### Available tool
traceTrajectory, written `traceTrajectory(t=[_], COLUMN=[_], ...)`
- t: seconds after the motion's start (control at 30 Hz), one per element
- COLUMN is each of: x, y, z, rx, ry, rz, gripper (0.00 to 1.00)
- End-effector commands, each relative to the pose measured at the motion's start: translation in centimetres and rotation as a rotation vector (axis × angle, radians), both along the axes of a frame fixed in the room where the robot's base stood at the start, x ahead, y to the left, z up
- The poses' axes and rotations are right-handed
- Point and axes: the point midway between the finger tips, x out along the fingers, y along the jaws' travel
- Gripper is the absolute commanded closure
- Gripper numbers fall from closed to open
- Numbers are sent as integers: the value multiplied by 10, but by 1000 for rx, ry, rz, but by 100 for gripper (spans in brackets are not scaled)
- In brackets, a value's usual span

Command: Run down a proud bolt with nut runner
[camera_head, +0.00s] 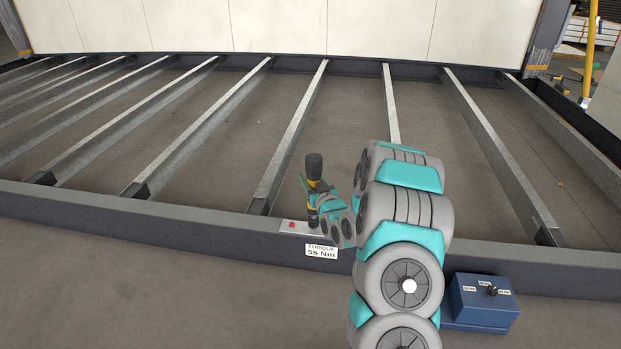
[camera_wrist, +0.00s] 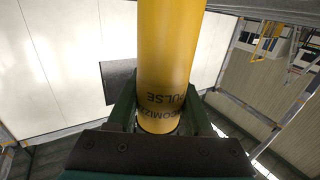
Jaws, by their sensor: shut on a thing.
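My gripper (camera_head: 316,194) is shut on the nut runner (camera_head: 314,166), an upright tool with a black top and yellow bands. The tool's lower end is over a light plate (camera_head: 285,227) on the front rail. A small red thing (camera_head: 292,224) shows on the plate, left of the tool. The bolt under the tool is hidden, so I cannot tell whether the tool touches it.
A label (camera_head: 321,251) reading 55 Nm is on the front rail (camera_head: 190,220). A blue box (camera_head: 482,302) with a black knob stands at the lower right, in front of the rail. Several metal cross beams (camera_head: 290,140) run back to a pale wall (camera_head: 330,25).

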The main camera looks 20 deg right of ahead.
Motion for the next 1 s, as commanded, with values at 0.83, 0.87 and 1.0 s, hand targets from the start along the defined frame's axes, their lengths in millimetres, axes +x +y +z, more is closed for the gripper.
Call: traceTrajectory(t=[0.83, 0.87, 1.0], x=[0, 0, 0], y=[0, 0, 0], z=[-8, -9, -10], rx=[-1, -1, -1], ry=[-4, -4, -4], rz=[-1, -1, -1], gripper=[100, 100, 100])
